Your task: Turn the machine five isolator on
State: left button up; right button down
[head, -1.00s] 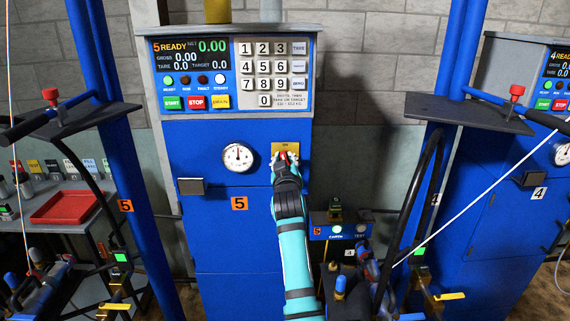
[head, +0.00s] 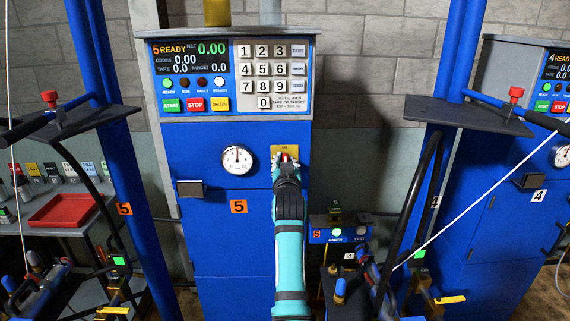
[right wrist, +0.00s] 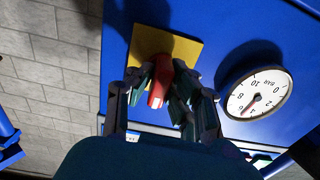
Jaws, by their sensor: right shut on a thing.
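The machine five cabinet (head: 220,245) is blue and carries an orange label "5" (head: 239,206). Its isolator is a red handle on a yellow plate (head: 278,150), right of the round gauge (head: 237,159). My right gripper (head: 286,163) is at the isolator and covers part of it. In the right wrist view the red handle (right wrist: 160,87) sits between the fingers of my right gripper (right wrist: 163,95), which are shut on it, with the yellow plate (right wrist: 150,38) behind. The display (head: 190,56) reads "5 READY" and net 0.00. My left gripper is not in view.
A keypad (head: 270,75) and the START (head: 172,105), STOP (head: 195,105) and DRAIN (head: 219,104) buttons are above. Blue posts stand on both sides. A small box with lamps (head: 340,231) is to the right of my arm. Machine four (head: 505,215) stands at the right.

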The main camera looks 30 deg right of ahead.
jog(key=shift+f, duration=0.2)
jog(key=c, duration=1.3)
grip_release()
jog(key=shift+r, duration=0.2)
notch_tip(320, 180, up, 10)
jog(key=shift+f, duration=0.1)
